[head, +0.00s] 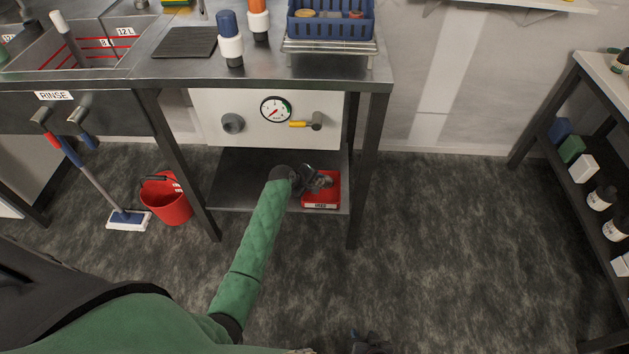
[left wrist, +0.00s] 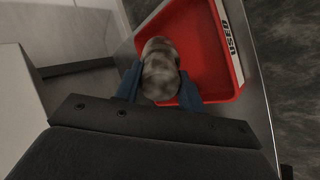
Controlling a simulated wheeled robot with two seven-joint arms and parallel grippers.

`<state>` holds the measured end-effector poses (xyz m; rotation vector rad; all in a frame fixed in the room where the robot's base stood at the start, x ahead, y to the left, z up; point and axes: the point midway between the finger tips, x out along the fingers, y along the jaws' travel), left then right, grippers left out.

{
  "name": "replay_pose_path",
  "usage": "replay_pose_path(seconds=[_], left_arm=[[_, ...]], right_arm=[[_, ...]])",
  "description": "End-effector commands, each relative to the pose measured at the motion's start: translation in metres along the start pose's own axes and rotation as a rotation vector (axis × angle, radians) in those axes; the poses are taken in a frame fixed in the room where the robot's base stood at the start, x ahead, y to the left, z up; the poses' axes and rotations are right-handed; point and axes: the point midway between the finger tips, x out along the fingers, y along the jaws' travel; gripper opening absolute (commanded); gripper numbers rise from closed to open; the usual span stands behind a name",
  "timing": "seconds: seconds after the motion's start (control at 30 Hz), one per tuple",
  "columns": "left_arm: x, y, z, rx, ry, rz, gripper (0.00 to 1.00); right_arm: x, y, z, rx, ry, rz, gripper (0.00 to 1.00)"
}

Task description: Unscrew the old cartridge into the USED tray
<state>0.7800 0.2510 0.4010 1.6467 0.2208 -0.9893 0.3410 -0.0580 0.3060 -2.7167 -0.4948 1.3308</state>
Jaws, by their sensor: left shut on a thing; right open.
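My left gripper (head: 312,178) is shut on the old cartridge, a mottled grey-brown rounded piece. The cartridge (left wrist: 160,70) shows between the two blue fingers in the left wrist view. The red USED tray (head: 334,188) lies on the lower shelf under the bench; its red floor and label also show in the left wrist view (left wrist: 205,50). The cartridge is over the near-left part of the tray in that view; I cannot tell whether it touches the tray. My right gripper (head: 371,343) is open, only partly in view at the bottom edge.
A white panel (head: 205,105) above the shelf carries a dark round fitting (head: 233,123), a gauge (head: 275,109) and a yellow-handled valve (head: 300,124). Bench legs flank the shelf. The floor at right is clear.

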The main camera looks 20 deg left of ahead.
Motion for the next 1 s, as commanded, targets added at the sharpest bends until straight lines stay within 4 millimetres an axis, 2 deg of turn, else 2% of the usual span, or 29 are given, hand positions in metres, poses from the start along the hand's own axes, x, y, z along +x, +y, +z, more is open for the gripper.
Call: replay_pose_path(seconds=[0.1, 0.13, 0.23, 0.53, 0.63, 1.0], left_arm=[[0.001, -0.001, 0.0, 0.0, 0.0, 0.0, 0.07], [0.001, -0.001, 0.0, 0.0, 0.0, 0.001, 0.43], [0.001, -0.001, 0.0, 0.0, 0.0, 0.0, 0.63], [0.001, -0.001, 0.0, 0.0, 0.0, 0.0, 0.65], [-0.005, -0.001, 0.0, 0.001, 0.0, 0.0, 0.65], [-0.059, -0.001, 0.0, 0.002, 0.001, 0.0, 0.65]], right_arm=[[0.001, 0.001, -0.004, -0.002, 0.005, 0.0, 0.43], [0.001, 0.001, -0.004, -0.002, 0.005, 0.0, 0.43], [0.001, 0.001, -0.005, -0.002, 0.006, 0.001, 0.43], [-0.002, -0.001, 0.005, 0.002, -0.006, 0.0, 0.43], [-0.004, -0.002, 0.01, 0.004, -0.012, -0.001, 0.43], [-0.006, -0.002, 0.002, 0.002, -0.011, -0.001, 0.43]])
